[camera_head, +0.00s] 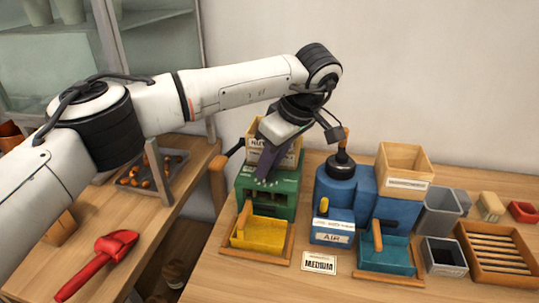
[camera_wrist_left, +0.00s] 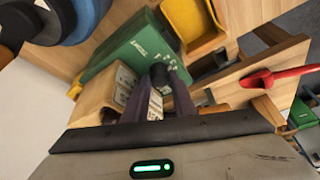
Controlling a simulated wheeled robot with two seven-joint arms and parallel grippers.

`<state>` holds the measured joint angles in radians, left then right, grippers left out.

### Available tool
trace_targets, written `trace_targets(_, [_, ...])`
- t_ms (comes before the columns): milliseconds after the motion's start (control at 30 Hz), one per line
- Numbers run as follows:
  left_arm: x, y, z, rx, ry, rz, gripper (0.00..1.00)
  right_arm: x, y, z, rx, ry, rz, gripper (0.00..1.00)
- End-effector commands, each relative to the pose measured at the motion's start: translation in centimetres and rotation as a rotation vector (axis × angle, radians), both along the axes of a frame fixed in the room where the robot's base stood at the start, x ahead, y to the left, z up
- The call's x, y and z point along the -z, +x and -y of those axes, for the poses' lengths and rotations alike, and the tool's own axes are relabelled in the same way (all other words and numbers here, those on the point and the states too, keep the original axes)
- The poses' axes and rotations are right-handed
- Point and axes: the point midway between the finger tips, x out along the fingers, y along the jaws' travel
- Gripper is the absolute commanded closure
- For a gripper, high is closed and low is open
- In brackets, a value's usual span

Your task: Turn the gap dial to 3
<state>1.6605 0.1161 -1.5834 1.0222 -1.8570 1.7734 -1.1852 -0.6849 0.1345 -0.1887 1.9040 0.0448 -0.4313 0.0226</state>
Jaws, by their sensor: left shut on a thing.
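The green machine (camera_head: 285,192) stands on the right-hand table with a wooden hopper (camera_head: 256,140) on top. My left gripper (camera_head: 265,178) reaches down onto it, in front of the hopper. In the left wrist view my left gripper (camera_wrist_left: 162,80) is shut on the gap dial (camera_wrist_left: 158,72), a small dark knob on the green machine (camera_wrist_left: 128,45). The dial's scale and its setting are hidden or too small to read. My right gripper is not in view.
A yellow tray (camera_head: 258,236) sits before the green machine. The blue machine (camera_head: 330,190) stands close on the right, with a teal tray (camera_head: 388,256). A red scoop (camera_head: 117,244) lies on the left table.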

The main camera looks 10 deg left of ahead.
Motion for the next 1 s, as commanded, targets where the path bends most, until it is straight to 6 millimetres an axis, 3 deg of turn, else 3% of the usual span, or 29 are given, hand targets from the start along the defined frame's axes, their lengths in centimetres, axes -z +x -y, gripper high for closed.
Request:
trace_targets(400, [-0.1, 0.1, 0.1, -0.192, 0.000, 0.001, 0.98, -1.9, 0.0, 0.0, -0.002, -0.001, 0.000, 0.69])
trace_targets(967, [0.0, 0.2, 0.1, -0.218, -0.001, 0.000, 0.98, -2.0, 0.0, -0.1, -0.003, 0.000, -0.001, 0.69])
trace_targets(1000, [0.0, 0.2, 0.1, -0.218, -0.002, 0.001, 0.71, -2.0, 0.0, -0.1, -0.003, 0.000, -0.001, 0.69])
